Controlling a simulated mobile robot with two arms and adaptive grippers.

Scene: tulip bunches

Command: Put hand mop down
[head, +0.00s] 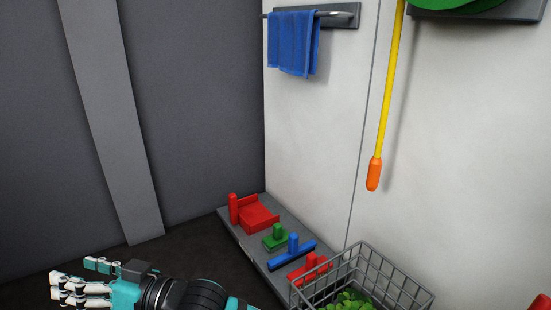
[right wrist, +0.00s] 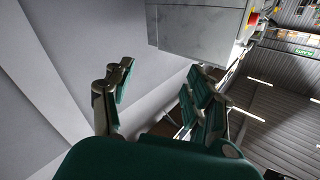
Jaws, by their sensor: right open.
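My right gripper (head: 72,274) is at the bottom left of the head view, with its fingers spread and pointing left. It is open, and nothing shows between the fingers. In the right wrist view the open fingers (right wrist: 158,92) also stand apart with only background between them. Several cleaning tools rest on a low grey shelf (head: 243,240): a red piece with an upright handle (head: 256,217), a green one (head: 275,239), a blue one with a wide bar (head: 292,253) and a red one (head: 309,268). I cannot tell which is the hand mop. My left gripper is not in view.
A wire basket (head: 412,284) with green leafy contents stands at the shelf's near end. A blue cloth (head: 293,43) hangs on a wall rail. A yellow pole with an orange end (head: 374,172) hangs along the white wall. Dark floor (head: 195,245) lies free left of the shelf.

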